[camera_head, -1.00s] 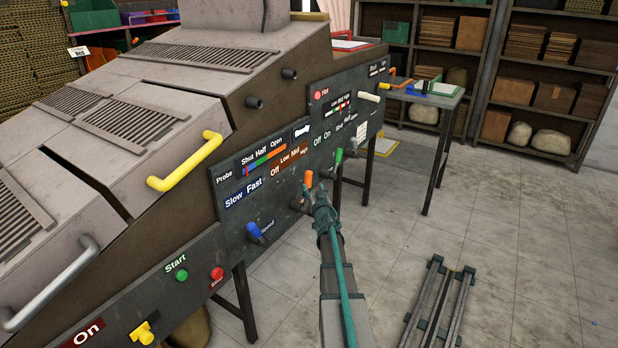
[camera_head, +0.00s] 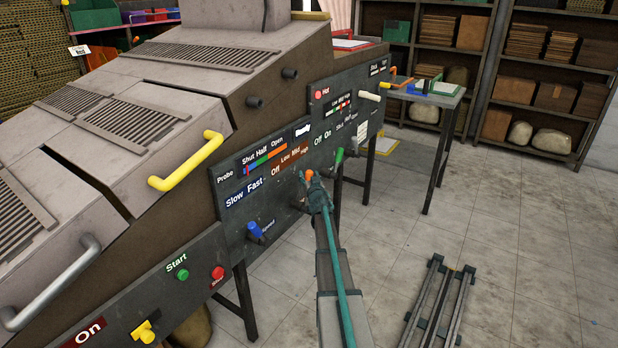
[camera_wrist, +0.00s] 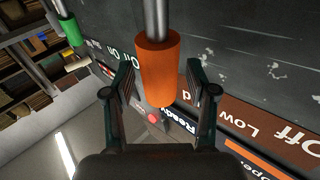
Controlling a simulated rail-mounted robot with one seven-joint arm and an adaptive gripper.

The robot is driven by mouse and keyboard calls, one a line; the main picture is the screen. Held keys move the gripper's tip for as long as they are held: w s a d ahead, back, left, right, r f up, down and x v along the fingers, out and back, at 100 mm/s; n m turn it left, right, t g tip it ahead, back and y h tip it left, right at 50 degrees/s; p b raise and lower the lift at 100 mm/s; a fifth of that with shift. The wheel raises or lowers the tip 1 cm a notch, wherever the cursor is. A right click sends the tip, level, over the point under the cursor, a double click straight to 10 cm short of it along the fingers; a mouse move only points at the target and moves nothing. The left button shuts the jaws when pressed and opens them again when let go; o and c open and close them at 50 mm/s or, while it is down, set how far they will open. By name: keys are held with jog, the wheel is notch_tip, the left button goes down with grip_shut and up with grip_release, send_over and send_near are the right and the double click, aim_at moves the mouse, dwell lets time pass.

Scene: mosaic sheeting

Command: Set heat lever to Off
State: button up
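The heat lever has an orange handle (camera_head: 309,175) and stands on the dark panel below the brown "Off Low Mid High" label (camera_head: 288,160). It is near the "High" end of that label. In the wrist view the orange handle (camera_wrist: 158,75) on its metal rod lies between my two fingers. My gripper (camera_wrist: 158,85) is open, with a gap showing on each side of the handle. In the head view my gripper (camera_head: 317,188) is right at the lever and hides its lower part. The "Off" word (camera_wrist: 292,134) shows at the right in the wrist view.
A green-handled lever (camera_head: 339,156) is close to the right of the orange one; its handle (camera_wrist: 70,30) shows in the wrist view. A blue lever (camera_head: 255,230) is at lower left. A yellow handle (camera_head: 186,162) juts from the machine. The floor to the right has a rail frame (camera_head: 440,305).

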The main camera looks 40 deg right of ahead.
grip_shut()
